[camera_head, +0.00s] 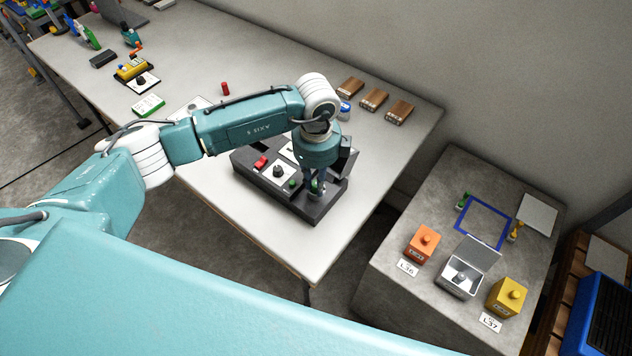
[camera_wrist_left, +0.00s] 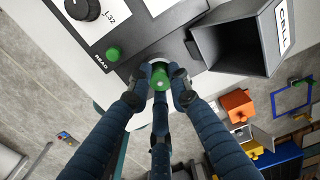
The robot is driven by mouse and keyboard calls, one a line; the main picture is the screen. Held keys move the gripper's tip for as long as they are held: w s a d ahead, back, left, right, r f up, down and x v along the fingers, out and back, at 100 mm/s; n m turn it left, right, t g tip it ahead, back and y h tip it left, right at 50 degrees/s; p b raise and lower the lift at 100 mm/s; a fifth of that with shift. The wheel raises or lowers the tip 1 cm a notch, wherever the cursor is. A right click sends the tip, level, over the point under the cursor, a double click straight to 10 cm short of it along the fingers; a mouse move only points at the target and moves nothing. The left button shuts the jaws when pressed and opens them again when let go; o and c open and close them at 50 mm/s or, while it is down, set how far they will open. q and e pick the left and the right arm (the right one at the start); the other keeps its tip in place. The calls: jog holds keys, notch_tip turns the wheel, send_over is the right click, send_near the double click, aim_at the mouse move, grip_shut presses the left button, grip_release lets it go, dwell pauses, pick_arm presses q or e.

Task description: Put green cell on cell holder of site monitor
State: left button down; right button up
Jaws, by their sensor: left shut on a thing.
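My left gripper (camera_head: 315,188) reaches down from above over the front right part of a dark grey console (camera_head: 312,214) on the white table. In the left wrist view its fingers (camera_wrist_left: 160,88) are shut on the green cell (camera_wrist_left: 160,74), whose round green end shows between the fingertips. The cell is at the console; whether it touches it is unclear. The console carries a green READ button (camera_wrist_left: 113,53), a black dial (camera_wrist_left: 83,8) by the label L32, and a dark open box (camera_wrist_left: 224,39) labelled CELL beside the gripper. My right gripper is out of view.
Brown blocks (camera_head: 374,99) lie along the table's back edge, and a red piece (camera_head: 225,88) stands farther left. On the stone block to the right are an orange box (camera_head: 422,246), an open silver box (camera_head: 461,276), a yellow box (camera_head: 506,298) and a blue frame (camera_head: 483,241).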

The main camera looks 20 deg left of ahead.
pick_arm(q)
jog(key=c, duration=1.8)
grip_release()
jog(key=shift+s+f, duration=0.4)
jog(key=shift+f, duration=0.2)
jog(key=shift+o, duration=1.1)
jog(key=shift+w, duration=0.1)
jog(key=shift+f, duration=0.1)
jog(key=shift+r+p, duration=0.45)
jog(key=shift+r, duration=0.05)
notch_tip(320, 180, up, 13)
jog(key=b, duration=0.2)
jog(key=shift+w+f, duration=0.15)
jog(key=shift+w, duration=0.1)
